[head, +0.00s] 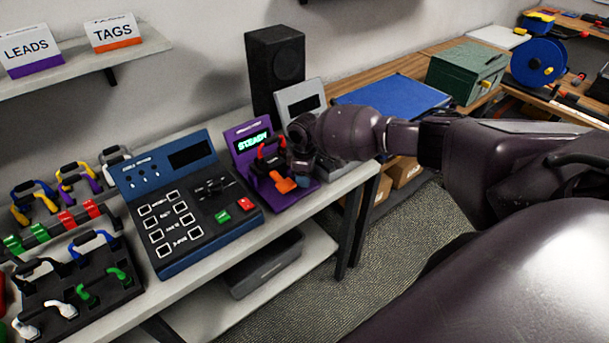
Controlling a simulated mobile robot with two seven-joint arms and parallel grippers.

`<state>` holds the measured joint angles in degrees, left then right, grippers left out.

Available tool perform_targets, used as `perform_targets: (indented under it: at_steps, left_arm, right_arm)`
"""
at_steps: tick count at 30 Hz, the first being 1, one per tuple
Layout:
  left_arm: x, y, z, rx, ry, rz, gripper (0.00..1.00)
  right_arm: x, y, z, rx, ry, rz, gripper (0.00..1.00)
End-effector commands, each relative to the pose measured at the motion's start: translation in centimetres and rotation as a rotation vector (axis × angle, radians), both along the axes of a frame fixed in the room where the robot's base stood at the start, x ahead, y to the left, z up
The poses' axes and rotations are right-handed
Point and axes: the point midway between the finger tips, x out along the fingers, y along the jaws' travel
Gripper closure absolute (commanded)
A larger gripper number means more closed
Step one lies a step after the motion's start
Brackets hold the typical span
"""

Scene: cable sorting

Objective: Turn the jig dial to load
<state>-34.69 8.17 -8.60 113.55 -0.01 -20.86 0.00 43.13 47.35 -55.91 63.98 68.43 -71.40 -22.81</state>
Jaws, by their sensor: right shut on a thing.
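The purple jig (244,137) stands on the bench, with a lit screen (253,142) that reads "STEADY". An orange dial handle (284,184) sits low on its front. A short red-and-black cable (267,152) arches over the jig, left of my gripper. My right gripper (299,168) reaches in from the right over the jig, fingers down, shut on the dial beside the orange part. The fingers and wrist hide most of the grip and the jig's right side. The dial's setting cannot be read. My left gripper is out of view.
A blue tester panel (150,235) with several buttons stands left of the jig. Cable racks (62,300) fill the bench's left end. A black speaker (275,70) and grey display box (298,100) stand behind. A dark bin (265,266) lies on the lower shelf.

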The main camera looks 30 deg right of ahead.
Motion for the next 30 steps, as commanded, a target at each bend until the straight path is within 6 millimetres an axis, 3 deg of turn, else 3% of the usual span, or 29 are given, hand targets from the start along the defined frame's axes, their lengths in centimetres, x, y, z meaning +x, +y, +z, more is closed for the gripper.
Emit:
perform_targets:
  at_steps: [18,30]
  left_arm:
    - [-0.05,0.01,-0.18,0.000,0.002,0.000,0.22]
    - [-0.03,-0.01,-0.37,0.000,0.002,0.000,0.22]
  right_arm:
    - [0.00,0.01,-0.03,0.001,-0.001,0.575,0.92]
    - [0.04,0.00,0.03,0.001,-0.001,0.824,0.92]
